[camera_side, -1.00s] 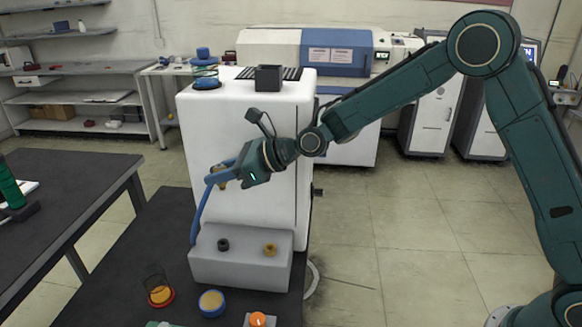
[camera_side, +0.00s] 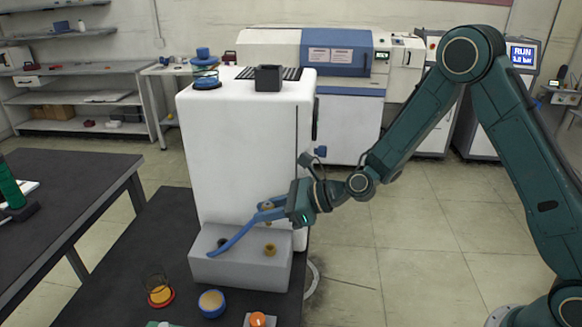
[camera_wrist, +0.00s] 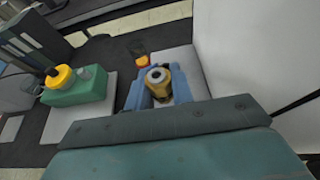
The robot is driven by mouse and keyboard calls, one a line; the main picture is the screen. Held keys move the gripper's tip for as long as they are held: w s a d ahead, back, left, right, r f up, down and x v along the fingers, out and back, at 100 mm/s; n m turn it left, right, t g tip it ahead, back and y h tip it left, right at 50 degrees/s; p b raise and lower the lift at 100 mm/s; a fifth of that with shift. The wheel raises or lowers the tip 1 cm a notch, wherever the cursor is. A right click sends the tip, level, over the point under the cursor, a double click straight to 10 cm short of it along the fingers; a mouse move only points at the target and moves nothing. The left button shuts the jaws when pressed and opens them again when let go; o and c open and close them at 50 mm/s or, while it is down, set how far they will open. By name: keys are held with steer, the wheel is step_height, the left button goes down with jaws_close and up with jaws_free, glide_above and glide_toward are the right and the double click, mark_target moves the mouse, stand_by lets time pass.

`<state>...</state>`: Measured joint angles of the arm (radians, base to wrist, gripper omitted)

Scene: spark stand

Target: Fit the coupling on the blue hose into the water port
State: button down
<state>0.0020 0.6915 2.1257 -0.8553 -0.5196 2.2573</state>
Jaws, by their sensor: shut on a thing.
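My gripper (camera_side: 265,211) is shut on the brass coupling (camera_side: 267,206) at the end of the blue hose (camera_side: 232,238). In the wrist view the coupling (camera_wrist: 158,84) sits between the blue fingers of my gripper (camera_wrist: 158,92), its round open end facing the camera. The hose slopes down to the left across the grey block (camera_side: 240,272) in front of the white cabinet. The block's top bears a brass fitting (camera_side: 270,249) and a dark fitting (camera_side: 222,243), partly covered by the hose. The coupling is above and apart from the brass fitting. I cannot tell which fitting is the water port.
The white cabinet (camera_side: 245,140) stands close behind my gripper. On the dark bench (camera_side: 130,270) are a glass with a red-orange base (camera_side: 160,295), a blue-rimmed round piece (camera_side: 211,303) and an orange knob (camera_side: 257,319). The wrist view shows a green box (camera_wrist: 75,88) with a yellow cap.

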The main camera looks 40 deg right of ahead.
steer(key=shift+f, duration=0.2)
steer(key=shift+f, duration=2.65)
steer(key=shift+f, duration=1.4)
stand_by(1.8)
steer(key=c, duration=1.1)
jaws_free()
steer(key=shift+s, duration=0.1)
steer(key=shift+v, duration=6.85)
